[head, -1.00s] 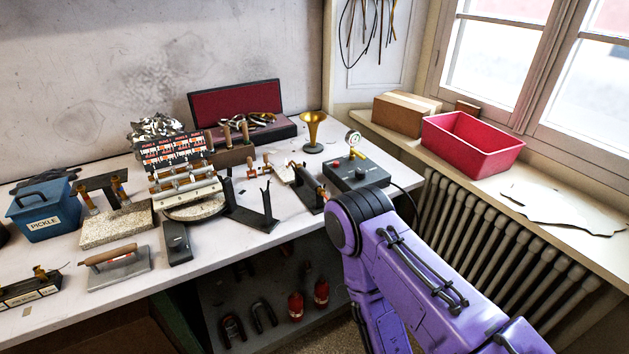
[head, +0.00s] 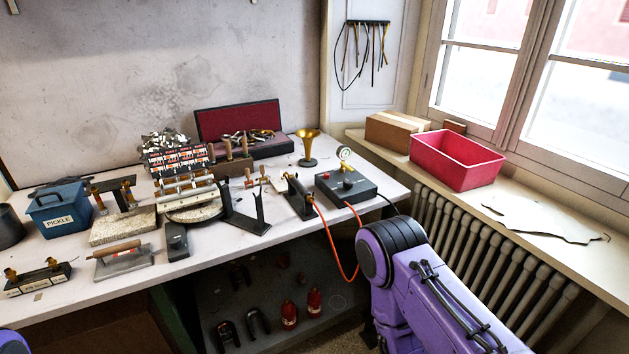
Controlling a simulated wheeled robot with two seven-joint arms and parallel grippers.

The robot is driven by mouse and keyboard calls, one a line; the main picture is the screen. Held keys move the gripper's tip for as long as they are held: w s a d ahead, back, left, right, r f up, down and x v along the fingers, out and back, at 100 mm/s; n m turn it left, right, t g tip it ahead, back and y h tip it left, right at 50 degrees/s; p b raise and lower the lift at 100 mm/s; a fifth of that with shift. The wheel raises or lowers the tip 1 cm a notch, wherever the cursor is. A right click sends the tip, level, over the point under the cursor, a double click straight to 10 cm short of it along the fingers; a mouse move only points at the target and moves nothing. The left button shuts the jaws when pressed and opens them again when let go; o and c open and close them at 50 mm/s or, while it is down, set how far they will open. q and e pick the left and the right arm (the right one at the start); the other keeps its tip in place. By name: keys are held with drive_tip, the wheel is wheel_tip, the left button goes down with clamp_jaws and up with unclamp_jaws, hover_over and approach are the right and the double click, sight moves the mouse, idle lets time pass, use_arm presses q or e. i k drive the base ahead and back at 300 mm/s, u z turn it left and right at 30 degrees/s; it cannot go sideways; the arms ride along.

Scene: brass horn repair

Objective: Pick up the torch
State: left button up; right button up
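My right arm shows only as purple links at the lower right, in front of the bench. A bit of my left arm shows at the bottom left corner. Neither gripper is in view.
A two-pronged black stand (head: 246,213) is left of the torch, and a brass bell (head: 307,148) stands behind it. A blue pickle box (head: 60,211) is at the left. A red bin (head: 457,160) sits on the sill above the radiator (head: 490,240). The front right bench strip is clear.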

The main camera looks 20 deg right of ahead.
sight(297, 185)
drive_tip(key=z, duration=0.15)
drive_tip(key=i, duration=0.95)
drive_tip(key=u, duration=0.1)
